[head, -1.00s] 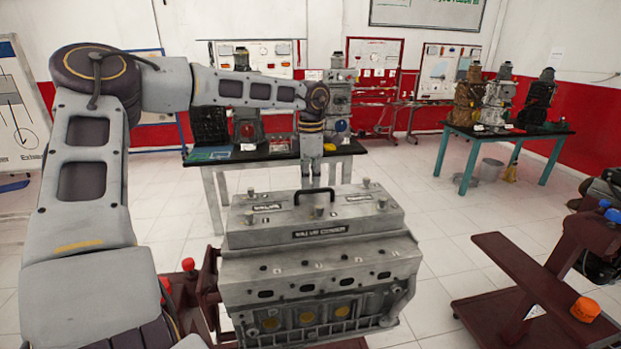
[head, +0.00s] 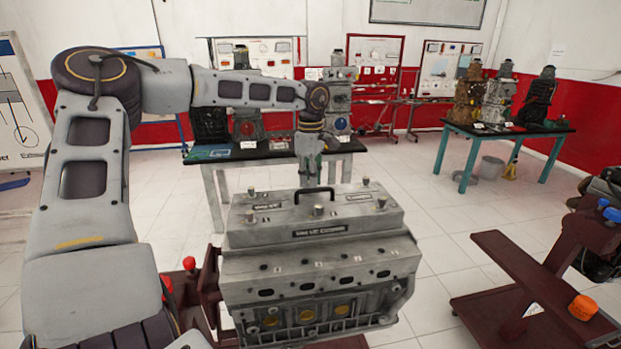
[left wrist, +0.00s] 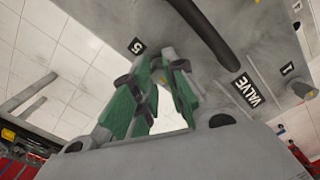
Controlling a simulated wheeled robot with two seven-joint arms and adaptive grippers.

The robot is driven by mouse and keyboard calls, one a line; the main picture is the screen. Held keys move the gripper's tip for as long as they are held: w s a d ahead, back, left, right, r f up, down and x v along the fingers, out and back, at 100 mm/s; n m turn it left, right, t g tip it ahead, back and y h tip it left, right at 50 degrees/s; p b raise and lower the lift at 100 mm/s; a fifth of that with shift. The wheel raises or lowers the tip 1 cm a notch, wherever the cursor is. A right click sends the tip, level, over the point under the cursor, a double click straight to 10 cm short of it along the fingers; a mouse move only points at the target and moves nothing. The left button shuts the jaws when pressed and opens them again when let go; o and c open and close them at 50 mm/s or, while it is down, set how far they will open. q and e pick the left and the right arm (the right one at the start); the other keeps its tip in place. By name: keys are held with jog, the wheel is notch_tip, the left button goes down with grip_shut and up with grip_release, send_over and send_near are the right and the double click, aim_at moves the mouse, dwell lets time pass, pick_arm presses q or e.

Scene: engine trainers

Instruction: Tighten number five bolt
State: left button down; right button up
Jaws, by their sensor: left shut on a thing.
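A grey engine with a grey valve cover (head: 275,222) stands in front of me in the head view. Several bolts stick up from the cover, such as the front middle one (head: 318,210). My left gripper (head: 310,178) points down at the cover's far edge, behind the black handle (head: 315,191). In the left wrist view its green fingers (left wrist: 165,75) are closed around a grey bolt (left wrist: 169,54) beside the label 5 (left wrist: 137,46). The fingers hide most of this bolt. My right gripper is not in view.
The black handle crosses the cover close to the fingers in the left wrist view (left wrist: 205,30). A table with engine parts (head: 275,150) stands behind the engine. A dark red stand (head: 520,265) is at the right. Tiled floor lies between them.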

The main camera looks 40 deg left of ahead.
pick_arm(q)
jog(key=shift+r, duration=0.1)
jog(key=c, duration=1.4)
grip_release()
jog(key=shift+r, duration=5.95)
jog(key=shift+f, duration=0.1)
